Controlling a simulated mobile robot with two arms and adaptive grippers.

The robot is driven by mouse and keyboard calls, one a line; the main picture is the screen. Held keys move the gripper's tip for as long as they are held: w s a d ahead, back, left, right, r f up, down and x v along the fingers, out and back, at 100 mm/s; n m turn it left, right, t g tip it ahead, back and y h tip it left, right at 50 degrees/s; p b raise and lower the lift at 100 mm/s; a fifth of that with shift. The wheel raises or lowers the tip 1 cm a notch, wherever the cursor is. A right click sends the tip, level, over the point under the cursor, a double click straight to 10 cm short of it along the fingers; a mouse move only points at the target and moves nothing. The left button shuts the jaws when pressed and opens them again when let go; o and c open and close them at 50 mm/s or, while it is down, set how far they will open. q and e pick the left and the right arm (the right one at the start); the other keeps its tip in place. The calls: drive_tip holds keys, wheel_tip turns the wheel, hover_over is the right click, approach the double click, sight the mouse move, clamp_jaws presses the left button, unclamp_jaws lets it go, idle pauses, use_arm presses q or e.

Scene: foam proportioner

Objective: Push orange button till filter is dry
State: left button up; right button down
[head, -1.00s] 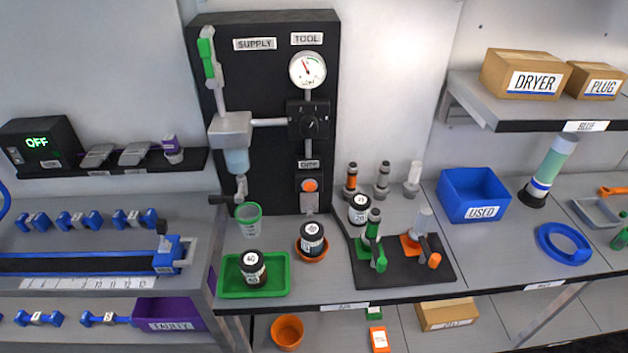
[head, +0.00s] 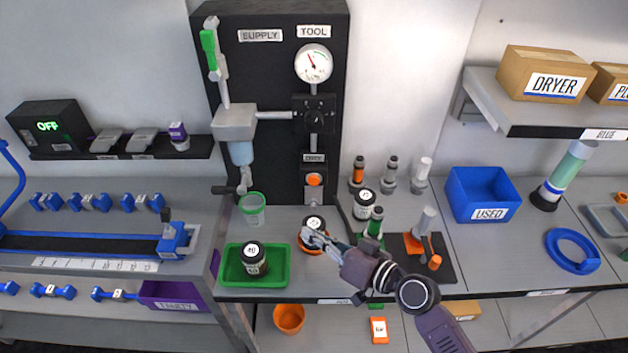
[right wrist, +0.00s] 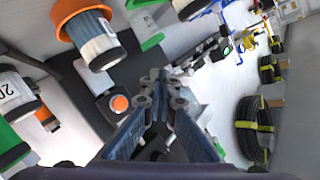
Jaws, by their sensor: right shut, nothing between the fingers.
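The round orange button (head: 314,180) sits on a grey plate low on the black panel; it also shows in the right wrist view (right wrist: 119,103). Nothing touches it. A grey housing with a pale blue bowl (head: 240,152), perhaps the filter, hangs at the panel's left; whether it is wet or dry I cannot tell. My right gripper (head: 306,235) is shut and empty, below the button in the head view, in front of the jar in the orange dish. In the right wrist view its fingers (right wrist: 162,76) are together, to the right of the button. My left gripper is out of view.
A jar (head: 314,223) stands in an orange dish below the button. A green tray (head: 227,267) with another jar is left of my right gripper. A clear cup (head: 252,210) stands under the housing. Jars and green and orange fittings crowd the right; a blue bin (head: 480,187) stands beyond.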

sight(314, 180)
drive_tip(key=w, duration=0.1)
drive_tip(key=w+d+r+m+t, duration=0.1)
drive_tip(key=shift+w, duration=0.4)
drive_tip(key=w+b, duration=0.2)
drive_tip(key=w, duration=0.5)
drive_tip(key=shift+w+f, duration=0.1)
drive_tip(key=shift+w, duration=0.15)
drive_tip(key=shift+w+b, duration=0.45)
drive_tip(key=shift+w, duration=0.2)
idle(0.7)
drive_tip(key=shift+w+b, duration=0.4)
drive_tip(key=shift+b, duration=0.05)
